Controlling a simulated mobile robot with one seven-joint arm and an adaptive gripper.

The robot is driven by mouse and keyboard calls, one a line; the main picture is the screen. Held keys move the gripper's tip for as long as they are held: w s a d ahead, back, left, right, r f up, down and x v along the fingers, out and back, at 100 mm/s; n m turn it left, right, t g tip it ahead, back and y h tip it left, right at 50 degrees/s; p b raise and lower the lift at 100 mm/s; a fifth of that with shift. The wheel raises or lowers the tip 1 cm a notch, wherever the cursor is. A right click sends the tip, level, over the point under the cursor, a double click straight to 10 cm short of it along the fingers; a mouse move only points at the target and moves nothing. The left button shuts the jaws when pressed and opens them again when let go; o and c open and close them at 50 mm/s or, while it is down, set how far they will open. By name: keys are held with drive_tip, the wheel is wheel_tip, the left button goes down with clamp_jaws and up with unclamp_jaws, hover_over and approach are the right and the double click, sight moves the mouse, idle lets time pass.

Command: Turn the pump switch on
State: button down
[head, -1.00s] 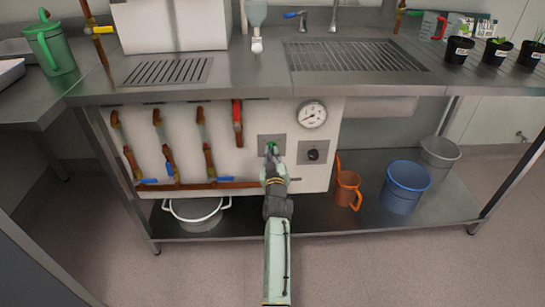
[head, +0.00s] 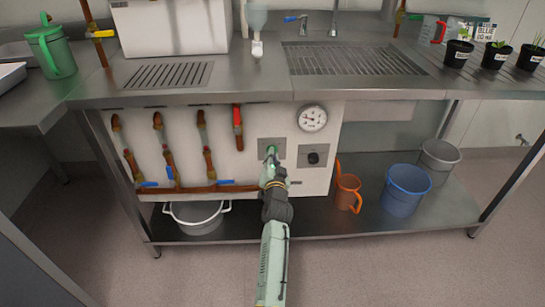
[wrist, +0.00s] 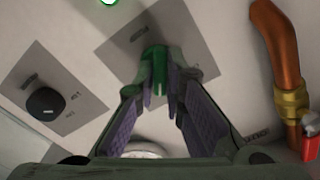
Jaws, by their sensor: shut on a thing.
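The pump switch appears to be the green lever on a grey plate on the white panel under the bench. It shows in the head view (head: 270,149) and, closer, in the wrist view (wrist: 155,57). My gripper (head: 269,160) reaches the panel from the front. In the wrist view its purple-padded fingers (wrist: 162,92) are closed around the green lever. The lever's lower part is hidden between them. The label on its plate is too blurred to read. A green lamp (wrist: 108,2) is lit at the top edge of the wrist view.
A black knob (head: 313,158) sits on a second plate right of the switch. A round gauge (head: 313,118) is above it. Copper pipes (head: 170,170) with blue valve handles are on the left. An orange jug (head: 347,192) and a blue bucket (head: 404,189) stand on the lower shelf.

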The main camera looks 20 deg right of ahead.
drive_tip(key=shift+r+m, duration=0.1)
drive_tip(key=shift+m, duration=1)
drive_tip(key=c, duration=1.7)
unclamp_jaws()
drive_tip(key=shift+s, duration=0.1)
drive_tip(key=v, duration=1.1)
drive_tip(key=shift+s+a, duration=0.15)
drive_tip(key=shift+s, duration=0.2)
